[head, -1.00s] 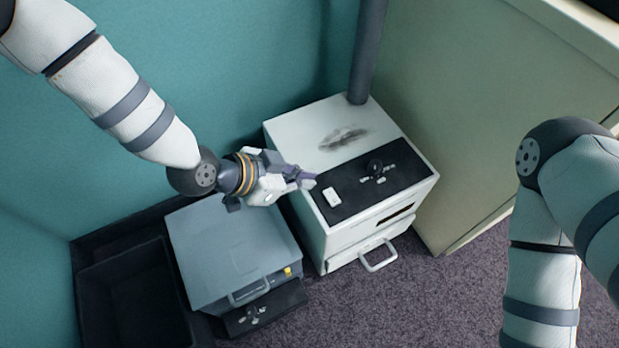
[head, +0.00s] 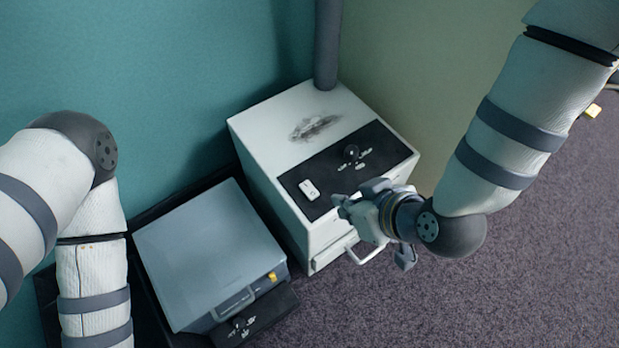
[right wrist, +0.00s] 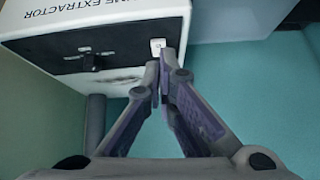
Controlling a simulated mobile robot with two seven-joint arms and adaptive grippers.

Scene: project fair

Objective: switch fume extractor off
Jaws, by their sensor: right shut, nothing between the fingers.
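The fume extractor (head: 268,150) is a white box with a black top panel (head: 325,170). Its lettering, partly cut off, shows upside down in the right wrist view (right wrist: 95,18). A small white switch (head: 309,189) sits at the panel's near-left end and shows in the right wrist view (right wrist: 158,46). I cannot tell whether it is on or off. My right gripper (head: 338,203) is shut and empty, at the panel's front edge just right of the switch. In the right wrist view its fingertips (right wrist: 161,72) are near the switch; contact is unclear. My left gripper is out of view.
A dark knob (head: 351,152) stands on the same panel. A dark hose (head: 327,45) rises from the extractor's back. A grey box (head: 205,255) with a yellow part sits to the left.

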